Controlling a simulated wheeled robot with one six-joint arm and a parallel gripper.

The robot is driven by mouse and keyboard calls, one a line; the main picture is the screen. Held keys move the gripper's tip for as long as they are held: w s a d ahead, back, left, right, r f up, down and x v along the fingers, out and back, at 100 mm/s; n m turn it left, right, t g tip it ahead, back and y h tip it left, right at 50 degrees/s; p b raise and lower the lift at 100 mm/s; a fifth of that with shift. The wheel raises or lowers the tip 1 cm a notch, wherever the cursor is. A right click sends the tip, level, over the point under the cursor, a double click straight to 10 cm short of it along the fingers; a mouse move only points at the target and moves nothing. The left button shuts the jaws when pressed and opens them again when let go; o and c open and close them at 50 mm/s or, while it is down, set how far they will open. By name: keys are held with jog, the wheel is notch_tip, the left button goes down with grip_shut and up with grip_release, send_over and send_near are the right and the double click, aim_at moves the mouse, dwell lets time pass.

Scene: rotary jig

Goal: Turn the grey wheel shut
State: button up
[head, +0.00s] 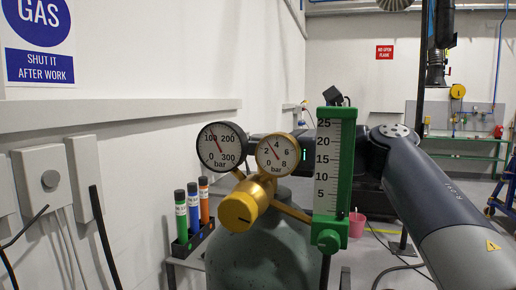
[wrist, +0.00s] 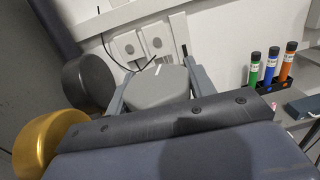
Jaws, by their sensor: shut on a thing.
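The grey wheel (wrist: 158,88) shows in the wrist view as a rounded grey knob with a white mark on its top edge. My gripper (wrist: 155,74) is shut on it, with one finger on each side. In the head view the wheel and fingers are hidden behind the two gauges; part of my arm shows behind them. The grey-green gas cylinder (head: 262,250) stands below. A black-rimmed gauge (head: 222,146) reads a little above 100 bar, and a gold-rimmed gauge (head: 278,154) reads about 2 bar.
A gold knob (head: 238,210) sticks out in front of the cylinder. A green flow meter (head: 333,165) stands at its right. Blue, green and orange tubes (head: 194,205) stand in a black rack at the left. Wall boxes (head: 50,178) with cables are further left.

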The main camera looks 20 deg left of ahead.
aim_at(258, 135)
jog(key=shift+m+t, duration=0.3)
jog(key=shift+t, duration=0.2)
jog(key=o, duration=1)
jog(key=shift+c, duration=0.2)
notch_tip(258, 135, up, 10)
jog(key=shift+r+p, duration=0.1)
jog(key=shift+p, duration=1.15)
